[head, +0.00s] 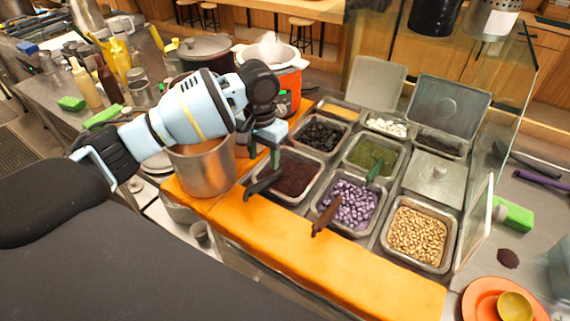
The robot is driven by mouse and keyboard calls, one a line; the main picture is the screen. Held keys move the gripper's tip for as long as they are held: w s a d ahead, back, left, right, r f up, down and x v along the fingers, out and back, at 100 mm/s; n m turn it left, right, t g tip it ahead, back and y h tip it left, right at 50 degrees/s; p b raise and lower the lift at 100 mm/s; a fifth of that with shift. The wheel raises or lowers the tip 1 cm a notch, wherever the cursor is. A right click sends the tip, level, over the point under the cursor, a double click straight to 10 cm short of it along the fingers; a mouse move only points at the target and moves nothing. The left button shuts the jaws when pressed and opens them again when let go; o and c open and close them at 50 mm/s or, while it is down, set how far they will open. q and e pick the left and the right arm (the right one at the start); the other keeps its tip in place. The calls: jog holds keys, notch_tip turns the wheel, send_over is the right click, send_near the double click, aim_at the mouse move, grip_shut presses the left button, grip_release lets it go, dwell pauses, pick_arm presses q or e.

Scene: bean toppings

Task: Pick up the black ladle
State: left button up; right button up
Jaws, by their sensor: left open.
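The black ladle (263,183) stands in the tray of dark red beans (310,168), and its dark handle slants out over the tray's front left edge. My left gripper (272,142) is open, just above the ladle and pointing down. The gripper partly covers the ladle's upper end, and I cannot tell whether they touch. My right gripper is not in view.
A brown ladle (326,217) leans in the purple beans, and a green one (375,168) in the green topping. A metal pot (206,168) stands close left of my gripper. A glass panel (505,100) bounds the right side.

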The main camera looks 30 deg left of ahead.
aim_at(265, 180)
pick_arm(q)
jog(key=shift+s+f, duration=0.25)
jog(key=shift+s, duration=0.2)
jog(key=shift+f, duration=0.9)
jog(key=shift+w+f, duration=0.15)
jog(key=shift+w, duration=0.05)
jog(key=shift+f, duration=0.3)
notch_tip(265, 180, down, 4)
jog(key=shift+w+f+b, duration=0.1)
jog(key=shift+f+b, duration=0.15)
jog(key=shift+b, duration=0.05)
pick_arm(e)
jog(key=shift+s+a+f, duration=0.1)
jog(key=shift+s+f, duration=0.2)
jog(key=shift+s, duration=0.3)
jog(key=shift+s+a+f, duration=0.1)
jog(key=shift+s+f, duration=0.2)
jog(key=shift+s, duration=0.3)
pick_arm(q)
grip_shut()
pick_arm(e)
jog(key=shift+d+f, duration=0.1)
